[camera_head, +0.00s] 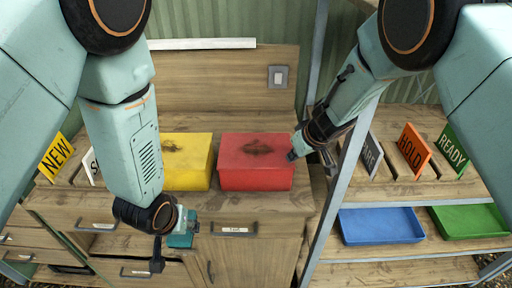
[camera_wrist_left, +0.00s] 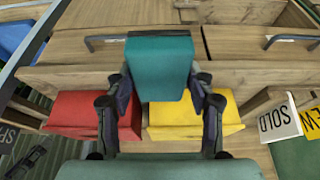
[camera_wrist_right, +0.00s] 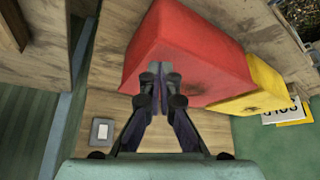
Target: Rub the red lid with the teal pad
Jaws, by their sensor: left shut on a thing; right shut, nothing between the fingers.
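The red box with its red lid (camera_head: 256,150) stands on the wooden worktop, with a dark smudge on the lid's top. It also shows in the right wrist view (camera_wrist_right: 190,50) and the left wrist view (camera_wrist_left: 75,115). My left gripper (camera_wrist_left: 160,85) is shut on the teal pad (camera_wrist_left: 160,62). In the head view the teal pad (camera_head: 181,240) hangs low, in front of the cabinet and below the worktop's edge. My right gripper (camera_head: 294,157) is shut and empty at the right side of the red box; I cannot tell whether it touches it.
A yellow box (camera_head: 187,160) with a smudged lid stands just left of the red one. A grey shelf post (camera_head: 345,190) rises right of the worktop. Blue (camera_head: 380,226) and green (camera_head: 470,221) trays and signs sit on the right shelves. Drawer handles stick out in front.

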